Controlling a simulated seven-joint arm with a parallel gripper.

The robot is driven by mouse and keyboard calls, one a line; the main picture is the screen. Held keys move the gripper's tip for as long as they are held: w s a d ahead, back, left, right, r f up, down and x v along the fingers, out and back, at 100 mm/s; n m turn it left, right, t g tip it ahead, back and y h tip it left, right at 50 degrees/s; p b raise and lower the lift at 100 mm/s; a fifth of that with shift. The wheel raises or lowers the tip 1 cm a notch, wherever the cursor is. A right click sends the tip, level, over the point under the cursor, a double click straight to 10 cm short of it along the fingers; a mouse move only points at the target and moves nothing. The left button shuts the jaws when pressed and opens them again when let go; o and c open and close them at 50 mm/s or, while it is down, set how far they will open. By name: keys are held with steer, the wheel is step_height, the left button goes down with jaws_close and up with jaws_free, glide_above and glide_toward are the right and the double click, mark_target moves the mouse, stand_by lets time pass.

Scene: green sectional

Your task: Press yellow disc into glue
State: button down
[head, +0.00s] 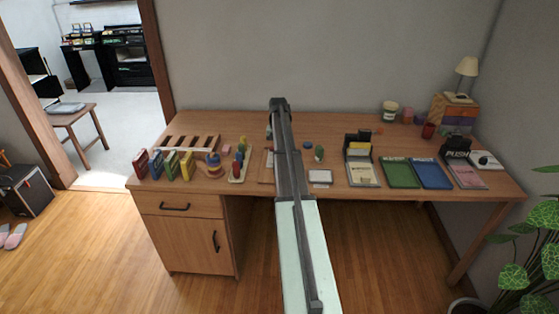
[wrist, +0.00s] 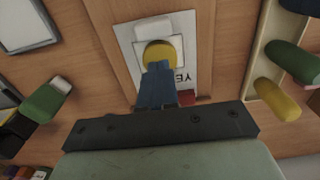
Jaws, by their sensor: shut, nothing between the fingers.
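The yellow disc (wrist: 161,50) lies on a white card (wrist: 186,76) in the wrist view, inside a pale square outline. Part of a printed word starting "YE" shows on the card beside it. My gripper (wrist: 158,68) is shut with nothing between its blue-grey fingers, and the fingertips overlap the disc's near edge. I cannot tell whether they touch it. No separate glue can be made out; any glue under the disc is hidden. In the head view my arm covers the disc, and only a sliver of the card (head: 269,160) shows.
A wooden tray (wrist: 257,60) with green and yellow pegs stands right of the card. On the desk (head: 225,130), books stand at left and green and blue trays (head: 402,173) lie at right.

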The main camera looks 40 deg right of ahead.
steer(key=shift+f, duration=0.9)
stand_by(1.4)
steer(key=shift+r, duration=0.1)
steer(key=shift+r, duration=3.45)
